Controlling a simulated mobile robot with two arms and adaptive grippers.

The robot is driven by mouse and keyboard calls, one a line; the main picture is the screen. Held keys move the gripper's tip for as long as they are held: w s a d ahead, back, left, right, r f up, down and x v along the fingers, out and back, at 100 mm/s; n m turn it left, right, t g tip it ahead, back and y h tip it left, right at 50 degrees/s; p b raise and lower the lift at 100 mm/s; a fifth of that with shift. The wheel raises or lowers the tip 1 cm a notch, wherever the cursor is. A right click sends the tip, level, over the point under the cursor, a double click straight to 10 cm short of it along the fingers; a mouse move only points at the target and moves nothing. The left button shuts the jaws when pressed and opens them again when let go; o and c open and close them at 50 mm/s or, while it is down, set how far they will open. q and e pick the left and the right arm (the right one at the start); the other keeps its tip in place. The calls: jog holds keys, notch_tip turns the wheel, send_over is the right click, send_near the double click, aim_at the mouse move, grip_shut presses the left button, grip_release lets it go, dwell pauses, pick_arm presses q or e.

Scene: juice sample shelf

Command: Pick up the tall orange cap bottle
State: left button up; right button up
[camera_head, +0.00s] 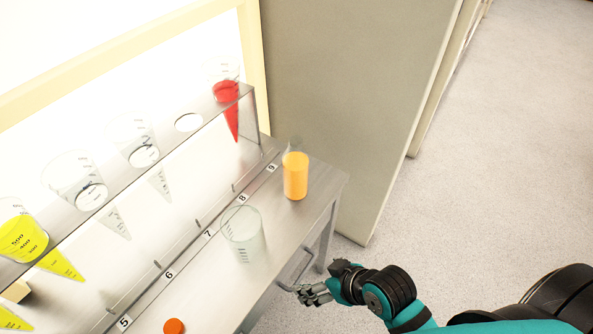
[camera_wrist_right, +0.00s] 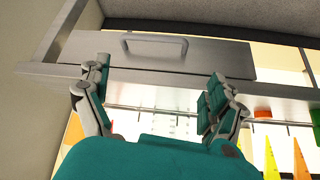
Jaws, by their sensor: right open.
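An orange cap (camera_head: 173,326) shows at the bottom edge of the head view, near label 5 on the bench; the bottle below it is cut off or hidden. An orange cap (camera_wrist_right: 262,114) also shows at the right of the right wrist view, beyond the fingers. My right gripper (camera_head: 314,293) is open and empty beside the bench's front edge, to the right of the cap and apart from it. In the right wrist view its two spread fingers (camera_wrist_right: 155,88) face the bench front and handle. My left gripper is not in view.
A clear beaker (camera_head: 243,236) and a container of orange liquid (camera_head: 295,176) stand on the bench (camera_head: 205,280). A raised shelf (camera_head: 112,196) holds cones, including a red one (camera_head: 228,95). A handle (camera_head: 299,270) juts from the bench front. The floor at right is clear.

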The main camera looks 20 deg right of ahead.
jog(key=w+a+r+n+t+y, duration=0.1)
jog(key=w+a+r+t+y, duration=0.2)
jog(key=w+a+t, duration=0.15)
jog(key=m+t+h, duration=0.4)
jog(key=t+h, duration=0.1)
jog(key=t, duration=0.2)
send_near(303, 179)
jog(key=shift+m, duration=0.3)
jog(key=w, duration=0.7)
jog(key=shift+w+a+p, duration=0.15)
jog(key=shift+a+p, duration=0.2)
jog(key=shift+p, duration=0.05)
jog(key=shift+w+a, duration=0.15)
jog(key=shift+w, duration=0.9)
jog(key=shift+w+a, duration=0.2)
jog(key=shift+w, duration=0.85)
jog(key=shift+w+a, duration=0.15)
jog(key=shift+w, duration=0.9)
jog(key=shift+s, duration=0.1)
jog(key=shift+c, duration=0.9)
jog(key=c, duration=1.6)
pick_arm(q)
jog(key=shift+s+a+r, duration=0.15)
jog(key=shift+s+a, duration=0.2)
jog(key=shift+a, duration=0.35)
pick_arm(e)
jog(key=shift+r, duration=0.1)
